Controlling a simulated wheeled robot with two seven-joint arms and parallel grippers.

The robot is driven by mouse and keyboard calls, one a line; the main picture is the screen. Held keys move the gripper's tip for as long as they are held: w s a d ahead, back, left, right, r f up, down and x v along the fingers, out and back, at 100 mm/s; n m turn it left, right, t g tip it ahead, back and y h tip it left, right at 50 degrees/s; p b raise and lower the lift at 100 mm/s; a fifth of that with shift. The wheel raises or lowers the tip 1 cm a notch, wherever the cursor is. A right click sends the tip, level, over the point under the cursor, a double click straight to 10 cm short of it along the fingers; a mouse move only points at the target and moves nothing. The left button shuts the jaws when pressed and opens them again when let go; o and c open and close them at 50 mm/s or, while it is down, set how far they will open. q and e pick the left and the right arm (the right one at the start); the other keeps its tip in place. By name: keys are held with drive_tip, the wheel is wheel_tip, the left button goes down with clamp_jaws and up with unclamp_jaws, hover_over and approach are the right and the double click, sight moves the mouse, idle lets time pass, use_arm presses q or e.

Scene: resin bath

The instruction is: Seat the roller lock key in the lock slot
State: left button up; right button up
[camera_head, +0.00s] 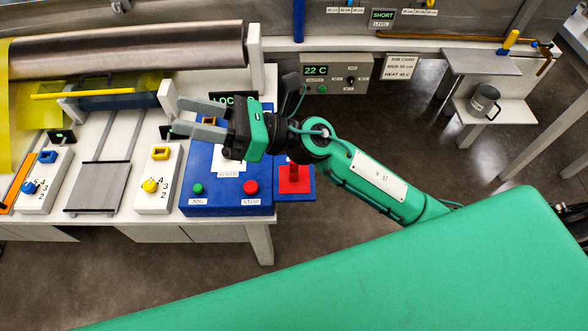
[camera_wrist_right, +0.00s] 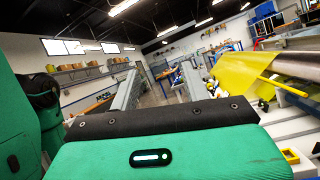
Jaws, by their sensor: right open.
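My right gripper (camera_head: 180,115) reaches in from the right over the blue control console (camera_head: 228,200), its two grey fingers spread and pointing left. Nothing shows between the fingers; the right wrist view also shows them apart and empty (camera_wrist_right: 160,85). A sign partly reading "LOC" stands behind the gripper. A small orange frame (camera_head: 208,121) shows between the fingers and the console; I cannot tell if it is the lock slot. A red upright piece on a red base (camera_head: 293,180) stands on a blue plate right of the console; I cannot tell whether it is the key. My left gripper is out of view.
A large metal roller (camera_head: 130,52) lies along the back left, with yellow sheet (camera_head: 40,110) near it. White panels with a blue knob (camera_head: 29,187) and a yellow knob (camera_head: 150,186) stand left of the console. A heater box (camera_head: 336,78) is behind.

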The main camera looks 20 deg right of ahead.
wheel_tip(320, 180, down, 5)
drive_tip(key=s+a+n+g+h, duration=0.35)
drive_tip(key=n+g, duration=0.35)
drive_tip(key=n, duration=0.3)
drive_tip(key=n+t+h, duration=0.2)
drive_tip(key=n+h, duration=0.8)
drive_tip(key=h, duration=0.9)
hover_over(294, 179)
wheel_tip(294, 179, down, 14)
drive_tip(key=f, duration=0.2)
drive_tip(key=f+p, duration=0.1)
drive_tip(key=f, duration=0.2)
drive_tip(key=f+p, duration=0.1)
drive_tip(key=f, duration=0.1)
drive_tip(key=shift+w+f, duration=0.2)
drive_tip(key=shift+w, duration=0.05)
drive_tip(key=shift+f, duration=0.6)
drive_tip(key=shift+f+p, duration=0.55)
drive_tip(key=shift+f, duration=0.05)
wheel_tip(294, 179, down, 3)
drive_tip(key=shift+d+f+p, duration=0.1)
drive_tip(key=shift+f+p, duration=0.05)
drive_tip(key=shift+p, duration=0.55)
drive_tip(key=shift+w+f, duration=0.1)
drive_tip(key=shift+f, duration=0.25)
clamp_jaws()
